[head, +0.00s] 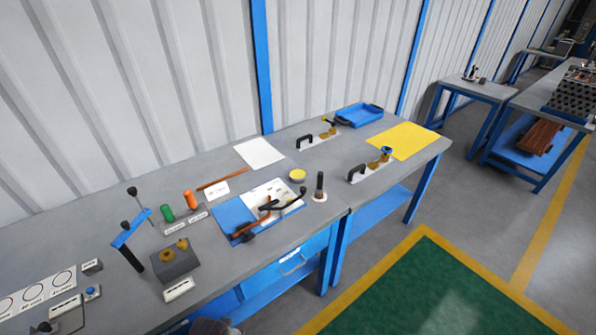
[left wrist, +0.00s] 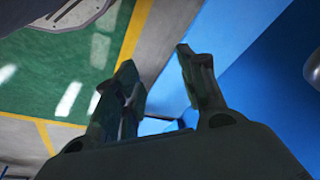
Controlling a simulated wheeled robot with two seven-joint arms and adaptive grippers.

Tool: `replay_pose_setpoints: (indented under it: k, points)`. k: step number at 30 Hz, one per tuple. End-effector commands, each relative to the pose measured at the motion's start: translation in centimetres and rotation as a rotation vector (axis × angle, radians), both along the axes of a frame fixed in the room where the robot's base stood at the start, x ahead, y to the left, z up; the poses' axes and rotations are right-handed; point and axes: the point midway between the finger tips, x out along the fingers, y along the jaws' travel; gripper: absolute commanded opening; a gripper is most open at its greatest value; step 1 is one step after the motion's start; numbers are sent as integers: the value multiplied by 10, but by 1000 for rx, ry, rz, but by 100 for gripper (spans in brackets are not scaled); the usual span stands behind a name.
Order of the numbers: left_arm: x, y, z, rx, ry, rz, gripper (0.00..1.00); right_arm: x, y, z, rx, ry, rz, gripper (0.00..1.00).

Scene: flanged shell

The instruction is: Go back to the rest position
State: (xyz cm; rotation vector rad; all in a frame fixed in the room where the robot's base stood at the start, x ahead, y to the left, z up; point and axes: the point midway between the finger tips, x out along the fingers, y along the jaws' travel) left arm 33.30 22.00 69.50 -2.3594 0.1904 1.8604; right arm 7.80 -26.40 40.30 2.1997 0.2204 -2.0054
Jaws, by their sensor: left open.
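My left gripper (left wrist: 156,58) shows in the left wrist view with its two dark fingers apart and nothing between them. Beyond the fingers are the green floor, a yellow line and a blue surface. In the head view neither gripper can be made out; a small dark shape at the bottom edge is too cut off to tell. A grey block (head: 174,265) with a brass-coloured part (head: 176,248) on it stands on the workbench (head: 225,262), beside a blue clamp-like stand (head: 131,228).
The bench also holds a blue mat (head: 232,217) with tools, green (head: 167,214) and orange (head: 189,199) handles, a blue tray (head: 359,115), a yellow sheet (head: 404,140) and two handled plates with brass parts. Green floor (head: 430,290) lies clear in front. Other tables stand at right.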

Motion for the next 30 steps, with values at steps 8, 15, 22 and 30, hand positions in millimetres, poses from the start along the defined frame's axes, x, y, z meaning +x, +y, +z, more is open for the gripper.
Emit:
replay_pose_setpoints:
  k: [8, 15, 22, 30]
  points:
    - [-23, 3, -72, 3, 28, -4, 41, 0, 0, -1, 0, 0, 0, 44]
    - [-50, 7, -127, 5, 48, -9, 41, 0, 0, -2, 0, 0, 0, 44]
    - [-82, 11, -174, 8, 68, -13, 41, 0, 1, -3, 1, 0, 0, 44]
    - [-127, 19, -223, 10, 91, -18, 41, 0, 1, -4, 1, 0, 0, 44]
